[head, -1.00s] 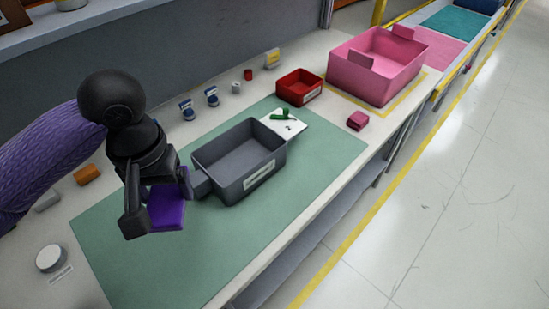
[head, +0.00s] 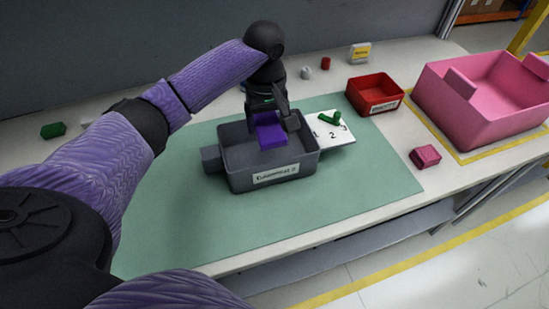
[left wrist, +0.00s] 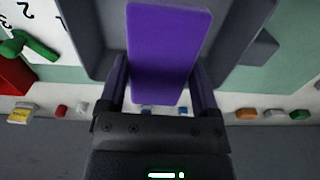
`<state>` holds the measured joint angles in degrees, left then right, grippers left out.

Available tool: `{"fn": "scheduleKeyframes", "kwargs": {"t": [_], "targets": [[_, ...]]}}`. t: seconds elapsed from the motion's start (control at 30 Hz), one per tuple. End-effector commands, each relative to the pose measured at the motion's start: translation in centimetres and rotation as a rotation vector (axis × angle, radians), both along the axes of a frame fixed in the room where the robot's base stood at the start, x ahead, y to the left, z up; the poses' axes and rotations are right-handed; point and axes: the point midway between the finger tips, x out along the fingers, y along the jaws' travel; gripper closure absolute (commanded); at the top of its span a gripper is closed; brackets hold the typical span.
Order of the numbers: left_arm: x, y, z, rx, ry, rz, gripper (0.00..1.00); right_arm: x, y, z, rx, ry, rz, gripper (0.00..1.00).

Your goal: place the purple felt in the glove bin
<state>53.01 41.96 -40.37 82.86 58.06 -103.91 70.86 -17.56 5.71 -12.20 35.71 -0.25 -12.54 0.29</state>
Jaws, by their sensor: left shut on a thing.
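The purple felt (head: 271,132) is a flat rectangular piece, held in my left gripper (head: 272,117). It is over the opening of the grey bin (head: 230,168), which has a white label on its front and a block on its left side. I cannot tell whether the felt's lower edge is below the rim. In the left wrist view the felt (left wrist: 168,50) stands between the two fingers (left wrist: 160,90), with the grey bin's walls (left wrist: 95,40) around it. My right gripper is not in view.
The bin stands on a green mat (head: 370,190). A white numbered card (head: 338,139) with a green piece (head: 329,118) lies at its right. A red bin (head: 376,96), a pink block (head: 425,156) and a large pink bin (head: 490,125) stand further right. The mat's front is clear.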

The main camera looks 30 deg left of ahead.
Motion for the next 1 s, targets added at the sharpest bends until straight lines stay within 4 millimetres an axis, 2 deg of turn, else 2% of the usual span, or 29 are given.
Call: {"fn": "scheduleKeyframes", "kwargs": {"t": [0.27, 0.5, 0.6, 0.83, 0.87, 0.93, 1.0], "targets": [[0.0, 0.4, -5.8, 0.003, 0.008, 0.025, 0.75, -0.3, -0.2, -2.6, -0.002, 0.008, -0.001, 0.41], [0.0, 0.4, -10.5, 0.004, 0.007, 0.023, 0.75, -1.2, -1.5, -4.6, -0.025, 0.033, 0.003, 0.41], [0.0, 0.4, -10.4, 0.003, 0.002, 0.022, 0.75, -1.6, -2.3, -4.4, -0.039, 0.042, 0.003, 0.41], [0.0, 0.4, -10.5, 0.003, 0.002, 0.021, 0.75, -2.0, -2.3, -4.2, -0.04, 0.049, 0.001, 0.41], [0.0, 0.4, -10.5, 0.003, 0.002, 0.021, 0.15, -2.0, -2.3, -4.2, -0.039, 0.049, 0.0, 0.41], [0.0, 0.4, -10.5, 0.003, 0.002, 0.021, 0.0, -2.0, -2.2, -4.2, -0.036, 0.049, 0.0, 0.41], [0.0, 0.4, -10.5, 0.003, 0.002, 0.021, 0.0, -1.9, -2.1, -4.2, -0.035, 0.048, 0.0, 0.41]]}}
